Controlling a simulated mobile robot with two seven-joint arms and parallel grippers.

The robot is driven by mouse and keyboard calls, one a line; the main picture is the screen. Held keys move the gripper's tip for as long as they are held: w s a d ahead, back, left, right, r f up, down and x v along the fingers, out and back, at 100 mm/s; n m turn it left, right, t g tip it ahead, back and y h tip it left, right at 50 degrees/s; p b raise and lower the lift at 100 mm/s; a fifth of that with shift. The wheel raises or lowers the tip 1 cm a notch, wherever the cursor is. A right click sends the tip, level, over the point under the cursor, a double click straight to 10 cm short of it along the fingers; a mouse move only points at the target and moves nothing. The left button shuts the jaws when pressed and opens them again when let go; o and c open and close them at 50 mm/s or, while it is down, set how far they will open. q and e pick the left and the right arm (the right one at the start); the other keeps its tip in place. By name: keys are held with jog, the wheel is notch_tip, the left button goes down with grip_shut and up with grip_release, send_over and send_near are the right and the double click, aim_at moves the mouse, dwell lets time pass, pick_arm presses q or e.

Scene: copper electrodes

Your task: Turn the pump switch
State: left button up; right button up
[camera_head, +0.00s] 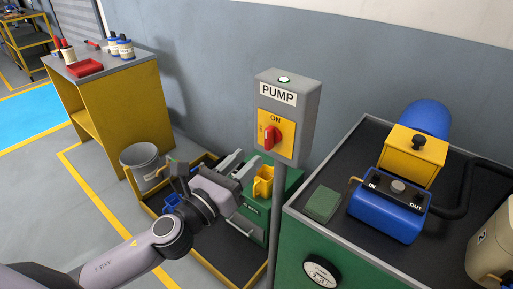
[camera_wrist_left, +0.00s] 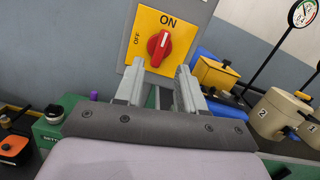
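The pump switch is a red knob (camera_head: 268,138) on a yellow plate marked ON, on the front of a grey box (camera_head: 292,113) labelled PUMP on a post. In the left wrist view the red knob (camera_wrist_left: 159,47) has its grip roughly upright below the word ON, with OFF at the plate's left. A pale green lamp (camera_head: 284,79) sits on top of the box. My left gripper (camera_head: 241,162) is open and empty, left of and below the switch, apart from it. In the wrist view its two fingers (camera_wrist_left: 160,82) point toward the knob with a gap between them. My right gripper is not in view.
A green bench (camera_head: 345,150) at the right carries a blue and yellow IN/OUT unit (camera_head: 388,205) and a gauge (camera_head: 322,271). A yellow workbench (camera_head: 130,105) stands at the left.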

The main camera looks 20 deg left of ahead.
aim_at(266, 141)
pick_arm(q)
jog(key=shift+x, duration=2.75)
jog(key=shift+w+d+p, duration=0.15)
jog(key=shift+w+p, duration=0.15)
jog(key=shift+p, duration=0.05)
grip_shut()
